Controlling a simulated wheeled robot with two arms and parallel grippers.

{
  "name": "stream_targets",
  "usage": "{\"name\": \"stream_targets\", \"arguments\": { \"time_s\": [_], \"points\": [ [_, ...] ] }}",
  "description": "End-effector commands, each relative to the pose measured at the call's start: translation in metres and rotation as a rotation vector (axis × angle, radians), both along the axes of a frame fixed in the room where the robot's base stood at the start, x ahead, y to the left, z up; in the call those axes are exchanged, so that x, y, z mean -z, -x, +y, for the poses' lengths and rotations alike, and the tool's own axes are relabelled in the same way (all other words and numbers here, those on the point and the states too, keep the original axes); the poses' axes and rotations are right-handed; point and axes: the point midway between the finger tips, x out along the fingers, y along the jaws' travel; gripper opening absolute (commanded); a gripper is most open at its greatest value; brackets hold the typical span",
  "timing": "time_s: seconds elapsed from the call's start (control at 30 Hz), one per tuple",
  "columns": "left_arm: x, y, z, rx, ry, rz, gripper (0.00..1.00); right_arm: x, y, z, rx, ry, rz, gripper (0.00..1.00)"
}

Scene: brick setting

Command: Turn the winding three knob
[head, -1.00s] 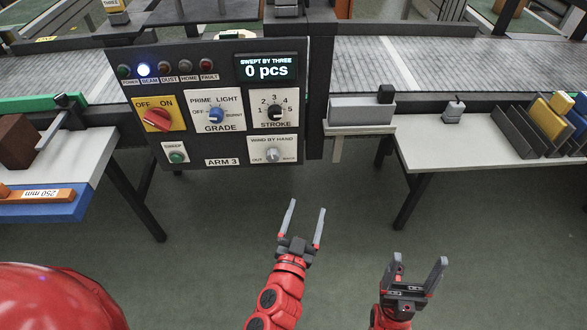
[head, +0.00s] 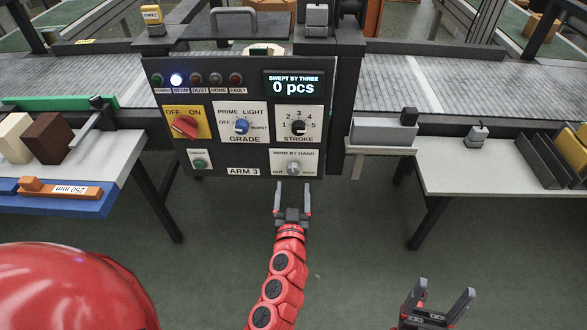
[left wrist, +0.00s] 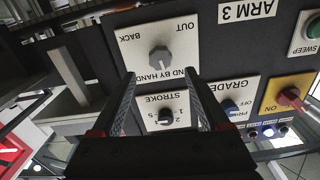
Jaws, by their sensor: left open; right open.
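The grey winding knob (head: 293,168) sits on a white plate marked WIND BY HAND, with OUT and BACK labels, at the lower right of the dark ARM 3 panel (head: 215,150). My left gripper (head: 292,188) is open and empty just below and in front of that plate. In the left wrist view, which shows the panel upside down, the winding knob (left wrist: 160,58) lies ahead of the gap between the open fingers (left wrist: 160,82). It appears apart from both fingers. My right gripper (head: 443,293) is open and empty at the lower right, away from the panel.
The red OFF/ON switch (head: 185,126), blue GRADE knob (head: 241,126), black STROKE knob (head: 298,127) and green SWEEP button (head: 199,164) share the panel. The display (head: 294,84) reads 0 pcs. Tables flank the panel; the floor before it is clear.

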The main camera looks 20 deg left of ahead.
Motion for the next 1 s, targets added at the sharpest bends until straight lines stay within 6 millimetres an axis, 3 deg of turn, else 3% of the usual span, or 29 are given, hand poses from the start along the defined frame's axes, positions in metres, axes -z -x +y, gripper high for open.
{"name": "stream_targets", "arguments": {
  "time_s": [0.1,0.3,0.73,1.0],
  "points": [
    [-0.002,-0.025,0.009,-0.005,-0.003,0.001,0.78,-0.008,0.0,0.0,0.0,0.0,0.0,0.78],
    [-0.001,-0.052,0.015,-0.001,0.0,0.0,0.78,-0.012,0.0,0.0,0.0,0.0,0.0,0.78],
    [0.0,-0.062,0.018,0.0,0.0,0.0,0.78,-0.013,0.0,0.0,0.0,0.0,0.0,0.78],
    [0.0,-0.061,0.018,0.0,0.0,0.0,0.3,-0.013,0.0,0.0,0.0,0.0,0.0,0.78]
  ]
}}
